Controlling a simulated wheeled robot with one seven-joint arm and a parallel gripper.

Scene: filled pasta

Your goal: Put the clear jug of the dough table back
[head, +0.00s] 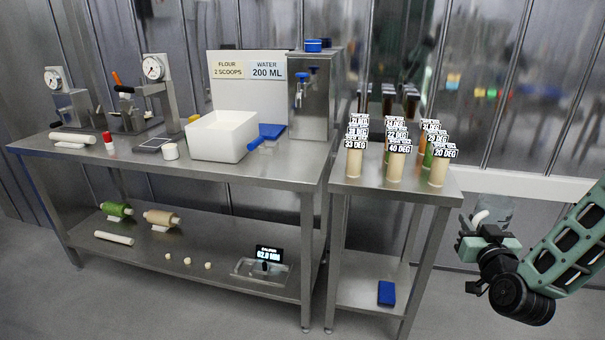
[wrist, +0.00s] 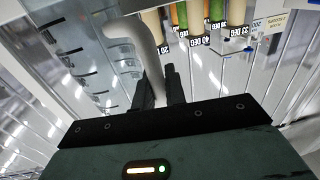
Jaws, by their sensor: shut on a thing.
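The clear jug (head: 497,211) is at the right of the head view, held up beside the small table. In the wrist view the jug (wrist: 75,55) fills the upper left, with dark measuring marks on its wall and a pale curved handle (wrist: 143,48). My gripper (head: 484,238) is shut on the handle; its dark fingers (wrist: 159,88) close around it in the wrist view. I cannot tell whether the jug holds anything. The dough table (head: 240,176) stands at the left, with a steel water dispenser (head: 311,100) at its right end.
The dough table holds a white flour bin (head: 215,140), a blue scoop (head: 268,133) and gauge presses. The small table (head: 350,183) between it and my gripper bears several tall labelled tubes (head: 395,162). Some bare tabletop shows in front of the dispenser.

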